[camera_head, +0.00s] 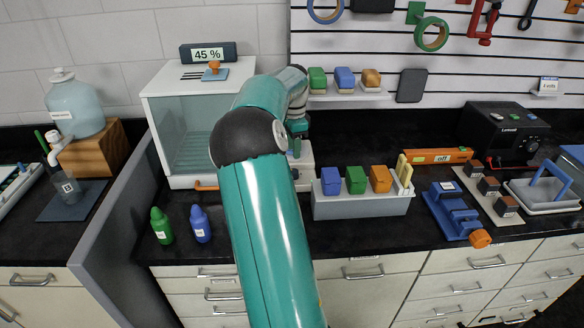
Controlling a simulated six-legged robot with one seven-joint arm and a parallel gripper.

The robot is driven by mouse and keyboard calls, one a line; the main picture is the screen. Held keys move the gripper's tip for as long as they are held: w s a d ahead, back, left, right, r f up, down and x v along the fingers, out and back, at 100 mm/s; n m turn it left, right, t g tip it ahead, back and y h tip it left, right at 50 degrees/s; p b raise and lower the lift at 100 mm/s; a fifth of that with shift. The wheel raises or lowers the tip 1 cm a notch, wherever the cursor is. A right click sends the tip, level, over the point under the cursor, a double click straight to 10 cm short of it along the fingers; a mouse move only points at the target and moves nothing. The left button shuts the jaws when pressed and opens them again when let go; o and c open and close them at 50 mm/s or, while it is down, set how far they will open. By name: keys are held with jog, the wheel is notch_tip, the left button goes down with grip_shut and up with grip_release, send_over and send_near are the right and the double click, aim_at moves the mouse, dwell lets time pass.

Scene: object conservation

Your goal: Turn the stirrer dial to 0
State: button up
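A pale device (305,180) on the bench behind my arm may be the stirrer. My arm covers most of it, and no dial shows on the part I see. My teal arm reaches up from the bottom middle and bends down beside this device. The end of my arm with my gripper (296,148) is small and mostly hidden behind the arm links. I cannot tell whether its fingers are open or shut, or whether they touch anything.
A glass-fronted cabinet (185,125) stands left of my arm, with green (161,226) and blue (200,224) bottles before it. A grey bin with coloured blocks (360,207) stands close on the right. A black power unit (500,128) is far right.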

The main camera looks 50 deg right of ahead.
aim_at(294, 174)
jog(key=f, duration=0.7)
jog(key=shift+s+a+f, duration=0.1)
jog(key=shift+s+f, duration=0.2)
jog(key=shift+f, duration=0.1)
jog(key=shift+w+f, duration=0.2)
jog(key=shift+f, duration=0.05)
jog(key=shift+s, duration=0.15)
jog(key=c, duration=0.7)
